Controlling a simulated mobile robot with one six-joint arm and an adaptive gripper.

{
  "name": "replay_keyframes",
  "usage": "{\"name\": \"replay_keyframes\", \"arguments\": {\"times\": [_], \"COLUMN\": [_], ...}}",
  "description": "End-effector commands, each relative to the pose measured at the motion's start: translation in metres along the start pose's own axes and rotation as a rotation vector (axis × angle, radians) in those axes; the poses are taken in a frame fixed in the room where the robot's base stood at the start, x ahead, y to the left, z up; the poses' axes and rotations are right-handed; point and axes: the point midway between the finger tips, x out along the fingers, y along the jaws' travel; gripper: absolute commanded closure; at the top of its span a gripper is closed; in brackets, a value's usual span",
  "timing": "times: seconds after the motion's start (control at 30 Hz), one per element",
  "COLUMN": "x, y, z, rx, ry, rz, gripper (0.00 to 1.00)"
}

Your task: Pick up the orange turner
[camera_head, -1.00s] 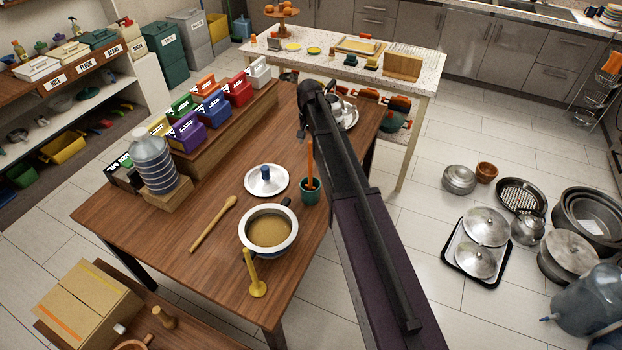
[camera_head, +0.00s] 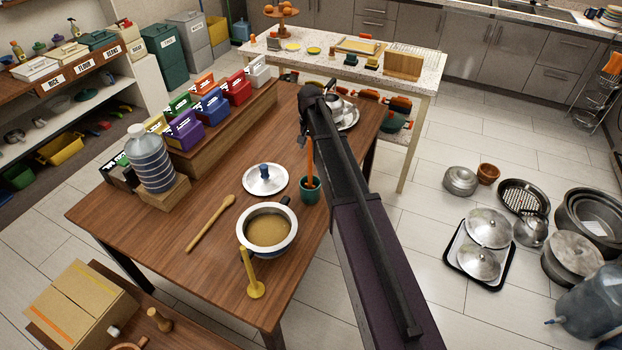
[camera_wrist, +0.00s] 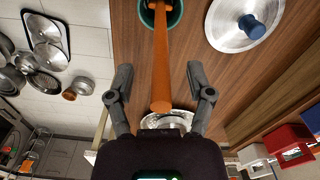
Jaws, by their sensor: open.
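The orange turner (camera_head: 310,158) stands upright, slightly tilted, in a dark green cup (camera_head: 310,190) near the right edge of the wooden table. In the wrist view the turner's orange handle (camera_wrist: 161,60) points toward me, its lower part inside the green cup (camera_wrist: 173,14). My gripper (camera_wrist: 160,92) is open, with one finger on each side of the handle's end in that view. I see no contact between the fingers and the handle. In the head view my gripper (camera_head: 306,138) is small, dark and partly hidden by my arm.
A metal kettle (camera_head: 338,108) on a tray stands behind my arm. Coloured boxes line the left side.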

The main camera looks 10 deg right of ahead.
Motion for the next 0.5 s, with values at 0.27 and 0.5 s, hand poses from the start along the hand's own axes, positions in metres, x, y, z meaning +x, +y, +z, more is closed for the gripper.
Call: {"name": "replay_keyframes", "arguments": {"times": [0.27,0.5], "x": [0.0130,0.0124], "y": [-0.0001,-0.0002], "z": [0.0001,0.0000], "rx": [0.000,0.000], "ry": [0.000,0.000], "rz": [0.000,0.000], "gripper": [0.32,0.32]}}
